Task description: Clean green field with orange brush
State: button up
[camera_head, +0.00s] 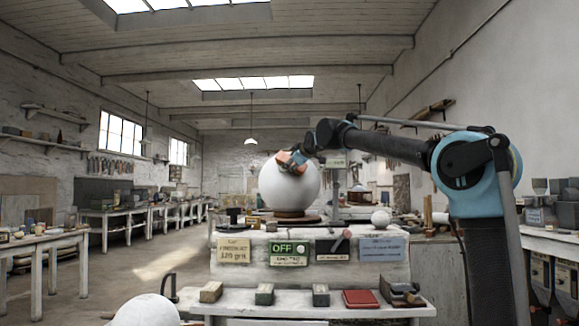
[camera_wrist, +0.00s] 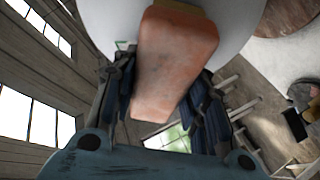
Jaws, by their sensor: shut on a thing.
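My gripper (camera_head: 296,158) is shut on the orange brush (camera_wrist: 175,62), a worn pinkish-orange block with a tan strip at its far end. In the wrist view the dark fingers lie on both sides of the block. The brush's far end is against or very close to the large white sphere (camera_head: 290,190); I cannot tell whether it touches. The sphere rests on a brown round base (camera_head: 291,219) on the work stand. The brush hides part of the sphere.
The stand's lower shelf (camera_head: 240,310) holds several blocks, including a red one (camera_head: 360,298). Above it are cards and a green OFF sign (camera_head: 283,248). A small white ball (camera_head: 380,218) sits right of the sphere. Another white sphere (camera_head: 145,312) is at lower left.

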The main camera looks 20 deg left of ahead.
jog(key=shift+w+d+f, duration=0.1)
jog(key=shift+d+f, duration=0.2)
jog(key=shift+d, duration=0.25)
jog(key=shift+d+f, duration=0.3)
jog(key=shift+d, duration=0.2)
jog(key=shift+a+r, duration=0.35)
jog(key=shift+a, duration=0.3)
jog(key=shift+a+r, duration=0.35)
jog(key=shift+a, duration=0.3)
jog(key=shift+a+r, duration=0.35)
jog(key=shift+a, duration=0.3)
jog(key=shift+d, duration=0.1)
jog(key=shift+s+d+f, duration=0.1)
jog(key=shift+s+d, duration=0.25)
jog(key=shift+d, duration=0.2)
jog(key=shift+s+d+f, duration=0.1)
jog(key=shift+s+d, duration=0.2)
jog(key=shift+d, duration=0.25)
jog(key=shift+w+a+f, duration=0.25)
jog(key=shift+w+f, duration=0.05)
jog(key=shift+w, duration=0.3)
